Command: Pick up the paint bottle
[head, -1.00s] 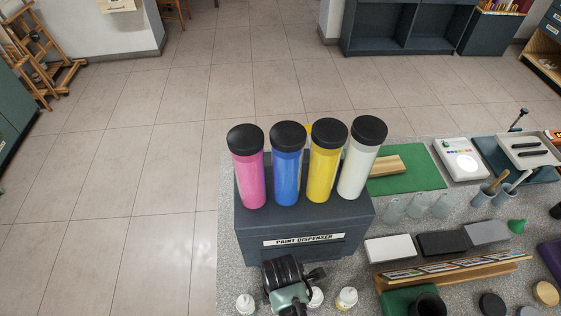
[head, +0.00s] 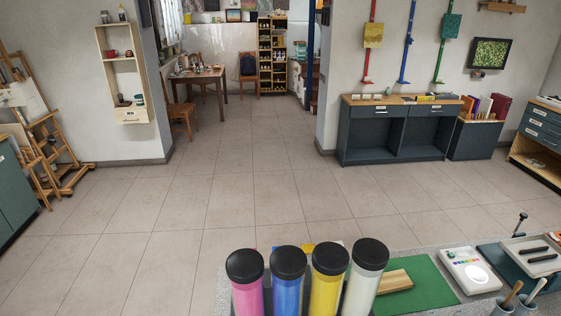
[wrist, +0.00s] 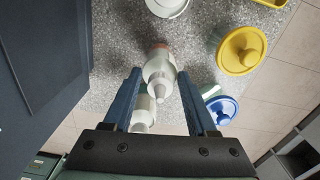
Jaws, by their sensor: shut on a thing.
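In the wrist view my gripper (wrist: 159,75) has its two blue fingers on either side of a small white paint bottle (wrist: 158,67). The bottle has a pale nozzle pointing toward the camera and a reddish part at its far end. The gripper is shut on this bottle. A second whitish bottle (wrist: 142,107) shows beside it, partly covered by the left finger. The speckled counter (wrist: 115,50) lies beyond. The head view shows neither my gripper nor these bottles.
A dark block (wrist: 35,60) fills the wrist view's left side. A yellow lid (wrist: 242,50) and a blue lid (wrist: 222,108) are at right. In the head view, pink (head: 247,298), blue, yellow and white tubes stand at the bottom. Open floor (head: 220,190) lies beyond.

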